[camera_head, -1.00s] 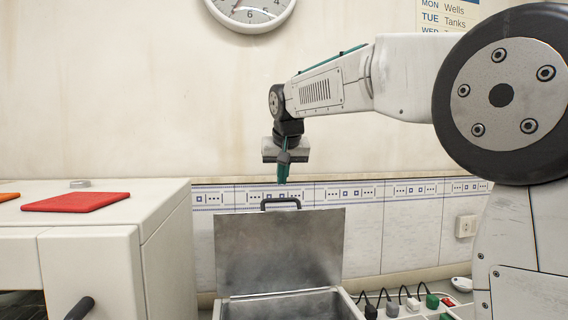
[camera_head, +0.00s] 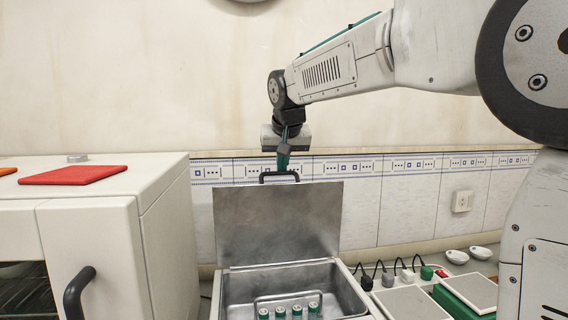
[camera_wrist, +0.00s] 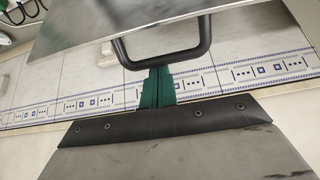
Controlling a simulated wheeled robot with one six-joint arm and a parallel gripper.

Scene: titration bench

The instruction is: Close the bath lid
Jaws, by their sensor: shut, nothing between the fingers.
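The bath lid (camera_head: 278,222) is a grey metal panel standing upright, hinged at the back of the open metal bath (camera_head: 345,288). Its black handle (camera_head: 280,174) is on the lid's top edge. My gripper (camera_head: 283,163) is shut and empty, pointing down at the handle, with its green fingertips just above or behind it. In the wrist view the green fingers (camera_wrist: 157,88) reach to the handle (camera_wrist: 165,58), and the lid (camera_wrist: 130,20) lies beyond it. I cannot tell whether the fingers touch the handle.
A rack of several green-and-white tubes (camera_head: 297,312) sits inside the bath. A white oven (camera_head: 150,220) with a red pad (camera_head: 73,175) on top stands to the left. A power strip (camera_head: 408,275) with plugs and a balance-like device (camera_head: 470,292) stand to the right. The tiled wall is behind.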

